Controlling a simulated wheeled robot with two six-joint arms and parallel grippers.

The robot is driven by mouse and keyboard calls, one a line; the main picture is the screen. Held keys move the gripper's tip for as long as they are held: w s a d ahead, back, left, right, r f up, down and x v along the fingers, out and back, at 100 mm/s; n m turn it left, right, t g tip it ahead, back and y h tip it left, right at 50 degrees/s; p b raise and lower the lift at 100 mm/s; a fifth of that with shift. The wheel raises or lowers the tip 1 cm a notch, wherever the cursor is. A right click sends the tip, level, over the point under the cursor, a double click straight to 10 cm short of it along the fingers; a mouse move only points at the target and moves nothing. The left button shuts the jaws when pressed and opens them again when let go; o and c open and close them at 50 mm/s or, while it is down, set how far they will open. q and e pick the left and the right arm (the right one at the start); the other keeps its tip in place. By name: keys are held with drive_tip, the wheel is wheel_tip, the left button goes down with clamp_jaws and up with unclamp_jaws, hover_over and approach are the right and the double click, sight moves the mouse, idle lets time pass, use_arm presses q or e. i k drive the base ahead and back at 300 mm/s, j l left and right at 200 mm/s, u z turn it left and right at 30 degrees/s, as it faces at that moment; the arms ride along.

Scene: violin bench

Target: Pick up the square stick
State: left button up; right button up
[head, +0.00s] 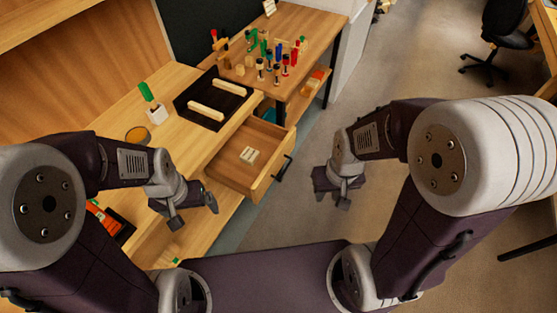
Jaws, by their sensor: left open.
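Two pale wooden sticks lie in a black tray (181,106) on the bench: a nearer stick (206,111) and a farther stick (229,88). At this size I cannot tell for sure which one is square. My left gripper (194,212) is open and empty, in front of the bench and left of the open drawer, well apart from the tray. My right gripper (333,198) hangs over the floor to the right of the drawer, with nothing seen in it. I cannot tell how far its fingers are apart.
An open drawer (226,172) juts out below the tray and holds small pale pieces (249,155). A white holder with a green-handled tool (146,91) and a round jar (138,134) stand left of the tray. A side table (311,22) carries several coloured pieces.

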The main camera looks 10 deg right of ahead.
sight(201, 109)
drive_tip(key=i+l+u, duration=0.45)
drive_tip(key=l, duration=0.25)
drive_tip(key=i+l+u, duration=0.2)
drive_tip(key=l, duration=0.2)
